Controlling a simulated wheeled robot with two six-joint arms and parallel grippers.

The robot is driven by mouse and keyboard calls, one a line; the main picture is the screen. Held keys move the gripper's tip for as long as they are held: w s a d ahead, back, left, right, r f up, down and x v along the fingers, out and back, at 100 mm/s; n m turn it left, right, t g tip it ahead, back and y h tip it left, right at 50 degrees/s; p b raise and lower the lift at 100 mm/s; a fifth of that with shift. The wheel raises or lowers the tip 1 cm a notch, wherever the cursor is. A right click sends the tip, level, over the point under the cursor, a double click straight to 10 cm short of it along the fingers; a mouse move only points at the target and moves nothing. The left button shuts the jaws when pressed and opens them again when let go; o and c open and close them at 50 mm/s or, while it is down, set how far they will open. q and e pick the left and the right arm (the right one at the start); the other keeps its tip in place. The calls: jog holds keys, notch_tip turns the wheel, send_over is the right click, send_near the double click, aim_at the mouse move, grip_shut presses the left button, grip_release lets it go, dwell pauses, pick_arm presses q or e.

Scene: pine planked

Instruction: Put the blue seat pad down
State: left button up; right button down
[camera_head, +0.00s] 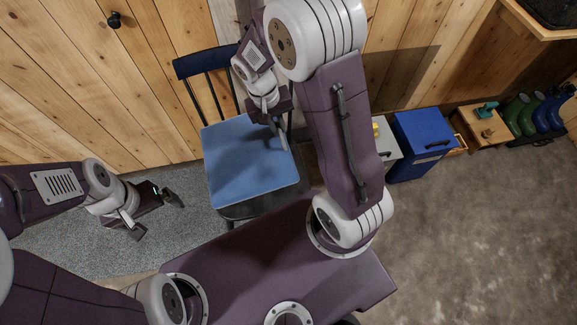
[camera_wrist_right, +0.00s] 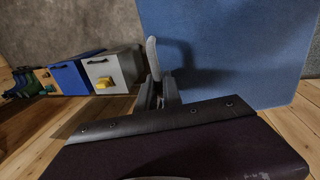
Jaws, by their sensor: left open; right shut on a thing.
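The blue seat pad (camera_head: 245,165) is a flat square over the seat of the dark chair (camera_head: 205,58), roughly lined up with it. I cannot tell whether its underside touches the seat. My right gripper (camera_head: 281,136) is shut on the pad at its far right edge. In the right wrist view the pad (camera_wrist_right: 235,45) fills the upper right, with a light finger (camera_wrist_right: 153,60) against its edge. My left gripper (camera_head: 160,214) is open and empty, to the left of the chair above the grey floor.
A plank wall (camera_head: 160,110) stands close behind the chair. To the right are a grey box (camera_head: 385,140), a blue box (camera_head: 421,143), a wooden box (camera_head: 483,128) and boots (camera_head: 535,112). The floor at the lower right (camera_head: 480,240) is clear.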

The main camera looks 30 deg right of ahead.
pick_arm(q)
notch_tip(320, 180, down, 23)
jog(key=b, duration=1.8)
jog(key=shift+w+f+b, duration=0.2)
jog(key=shift+w+b, duration=0.05)
jog(key=shift+b, duration=0.15)
pick_arm(e)
jog(key=w+d+f+m, duration=0.1)
jog(key=d+f+m, duration=0.1)
jog(key=f, duration=1.3)
jog(key=w+d+f+m, duration=0.2)
jog(key=f+m, duration=0.1)
jog(key=f, duration=1.2)
jog(key=shift+f+m+g, duration=0.2)
jog(key=shift+m+g, duration=0.1)
jog(key=shift+g, duration=0.1)
jog(key=b+x, duration=0.4)
jog(key=a+b+x, duration=0.1)
jog(key=b+x, duration=0.1)
jog(key=b, duration=0.1)
jog(key=shift+w+f, duration=0.3)
jog(key=shift+f, duration=0.2)
pick_arm(q)
notch_tip(320, 180, down, 7)
jog(key=shift+r, duration=0.15)
pick_arm(e)
jog(key=shift+r, duration=0.1)
jog(key=c, duration=1.4)
grip_release()
